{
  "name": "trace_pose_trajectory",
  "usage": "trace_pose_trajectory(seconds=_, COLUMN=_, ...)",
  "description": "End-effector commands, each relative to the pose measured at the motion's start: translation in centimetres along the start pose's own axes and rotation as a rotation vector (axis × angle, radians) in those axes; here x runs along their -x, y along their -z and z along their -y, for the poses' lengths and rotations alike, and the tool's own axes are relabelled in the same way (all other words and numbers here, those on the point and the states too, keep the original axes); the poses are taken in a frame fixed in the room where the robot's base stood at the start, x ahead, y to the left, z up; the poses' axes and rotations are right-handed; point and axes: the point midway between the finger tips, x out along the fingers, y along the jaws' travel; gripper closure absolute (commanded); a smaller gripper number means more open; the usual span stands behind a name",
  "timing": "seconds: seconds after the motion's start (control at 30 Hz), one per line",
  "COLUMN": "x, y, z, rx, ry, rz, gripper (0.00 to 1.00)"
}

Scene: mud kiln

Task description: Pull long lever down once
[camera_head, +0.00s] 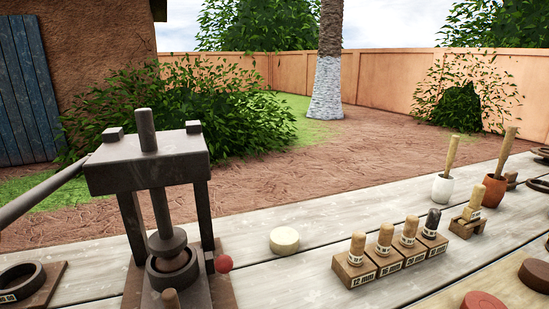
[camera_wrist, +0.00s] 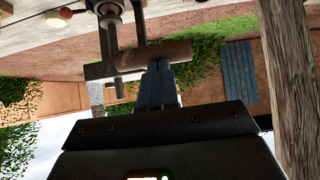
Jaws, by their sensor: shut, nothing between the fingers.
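The long lever (camera_head: 42,193) is a dark bar sloping from the top of a dark press (camera_head: 148,165) down to the left picture edge. Its outer end is cut off in the head view. The press stands on the table with a round die under its ram and a red ball knob (camera_head: 224,263) at its side. My gripper (camera_wrist: 160,66) shows only in the upside-down wrist view, shut and empty, its fingertips overlapping the press's top block (camera_wrist: 125,62) in the picture. I cannot tell whether they touch anything.
A thick weathered beam (camera_wrist: 288,80) runs close along the right of the wrist view; I cannot tell what it is. On the table (camera_head: 310,265) are a cream disc (camera_head: 284,240), several labelled stamps (camera_head: 384,262), a ring die (camera_head: 22,283) and two mortars.

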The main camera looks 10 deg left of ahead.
Motion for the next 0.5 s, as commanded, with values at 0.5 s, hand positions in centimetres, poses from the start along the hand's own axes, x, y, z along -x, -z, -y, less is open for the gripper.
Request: trace_pose_trajectory(seconds=0.5, x=-6.2, y=-7.5, z=0.1, rx=0.003, ry=-0.012, rz=-0.269, gripper=1.0)
